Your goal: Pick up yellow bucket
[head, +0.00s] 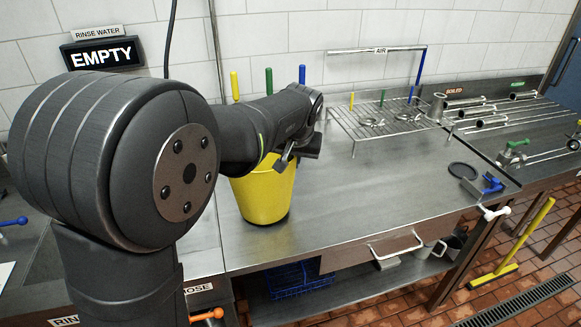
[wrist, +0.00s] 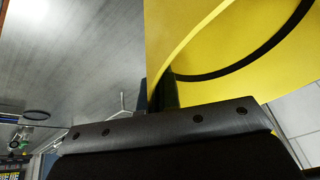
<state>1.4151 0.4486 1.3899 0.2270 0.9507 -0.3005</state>
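The yellow bucket (head: 262,195) stands upright on the steel bench, its upper part partly hidden behind my arm. My gripper (head: 290,158) is at the bucket's upper right rim. In the wrist view the bucket (wrist: 225,45) fills the upper right, with a dark curved band across its yellow surface. My gripper (wrist: 156,92) has a dark finger showing against the yellow wall and a bit of the other beyond the wall's left edge. The wall edge appears to pass between them. Whether the fingers press on it cannot be told.
A wire rack (head: 385,118) stands on the bench behind and right of the bucket. A black disc (head: 463,171) and a blue-handled valve (head: 490,184) lie near the right edge. Metal pipes (head: 490,110) lie at the back right.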

